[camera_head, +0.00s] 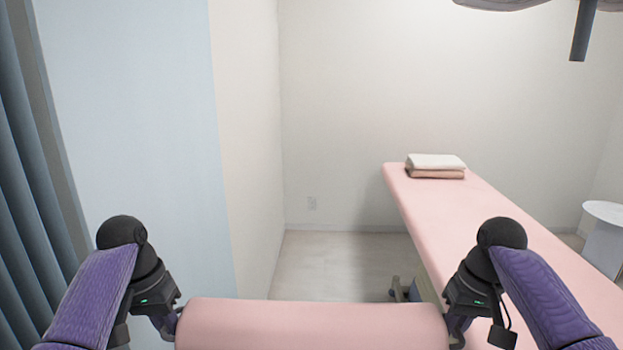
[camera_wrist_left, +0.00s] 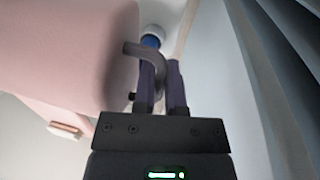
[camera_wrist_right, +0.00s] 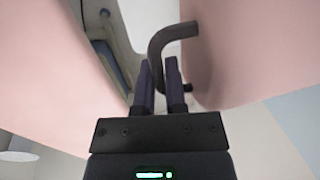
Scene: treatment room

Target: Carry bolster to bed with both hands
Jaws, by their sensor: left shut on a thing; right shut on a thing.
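The pink bolster (camera_head: 312,325) lies level across the bottom of the head view, between my two grippers. It has a dark bent handle at each end. My left gripper (camera_head: 172,325) is at its left end; in the left wrist view its fingers (camera_wrist_left: 162,85) are closed on the handle (camera_wrist_left: 150,55). My right gripper (camera_head: 457,328) is at the right end; in the right wrist view its fingers (camera_wrist_right: 160,85) are closed on the other handle (camera_wrist_right: 165,38). The pink bed (camera_head: 470,210) stands ahead and to the right, its near part behind my right arm.
Folded towels (camera_head: 436,166) lie on the bed's far end. A round white side table (camera_head: 605,212) stands right of the bed. A blue wall panel (camera_head: 130,120) and grey curtain (camera_head: 30,180) are close on the left. Bare floor (camera_head: 340,262) shows left of the bed.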

